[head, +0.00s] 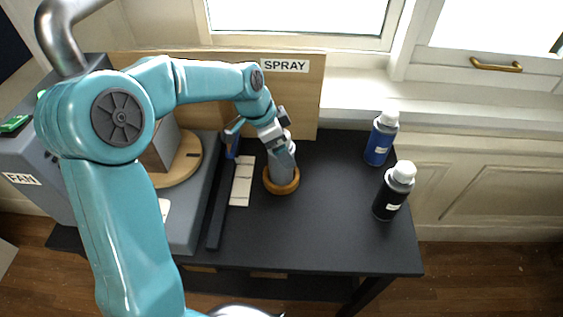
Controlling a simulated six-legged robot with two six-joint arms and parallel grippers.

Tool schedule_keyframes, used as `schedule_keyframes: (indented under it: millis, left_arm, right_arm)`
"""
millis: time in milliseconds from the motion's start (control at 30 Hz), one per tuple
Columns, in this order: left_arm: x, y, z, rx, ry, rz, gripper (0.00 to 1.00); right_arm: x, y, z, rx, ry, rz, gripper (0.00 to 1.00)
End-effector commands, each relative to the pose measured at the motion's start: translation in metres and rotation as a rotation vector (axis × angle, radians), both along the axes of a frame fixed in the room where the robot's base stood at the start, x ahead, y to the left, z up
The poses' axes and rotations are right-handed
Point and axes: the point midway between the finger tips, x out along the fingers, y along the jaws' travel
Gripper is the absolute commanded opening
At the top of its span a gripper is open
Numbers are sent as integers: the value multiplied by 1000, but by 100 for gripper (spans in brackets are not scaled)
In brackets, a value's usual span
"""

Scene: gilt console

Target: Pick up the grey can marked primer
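A grey can (281,172) stands in a round wooden ring (282,187) on the black table top. Its upper part is largely covered by my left gripper (279,140), and no primer marking is readable from here. My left gripper reaches down over the can from the upper left, at the can's top. Its fingertips are too small and overlapped to tell whether they are closed on the can. My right gripper is not in view.
A blue can (378,146) and a black can (392,196), both with pale caps, stand at the table's right. A SPRAY board (303,98) stands behind. A grey FAN unit (45,165), a blue object (233,146) and a pale strip (241,181) lie left. Table front is clear.

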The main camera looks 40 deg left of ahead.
Motion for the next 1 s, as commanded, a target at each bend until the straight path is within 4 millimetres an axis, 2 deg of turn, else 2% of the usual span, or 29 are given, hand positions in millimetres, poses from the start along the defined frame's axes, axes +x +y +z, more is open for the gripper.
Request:
schedule_keyframes:
  millis: [167,200,467,767,867,1000]
  left_arm:
    - [0,0,0,1,-1,0,99]
    - [0,0,0,0,0,0,86]
    - [0,0,0,0,0,0,1]
    - [0,0,3,0,-2,-1,0]
    - [1,0,10,0,-4,0,0]
    - [1,0,30,2,-8,0,0]
  right_arm:
    - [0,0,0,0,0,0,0]
    - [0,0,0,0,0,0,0]
    - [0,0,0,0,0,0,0]
    - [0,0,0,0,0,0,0]
    - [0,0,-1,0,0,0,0]
    - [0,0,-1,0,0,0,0]
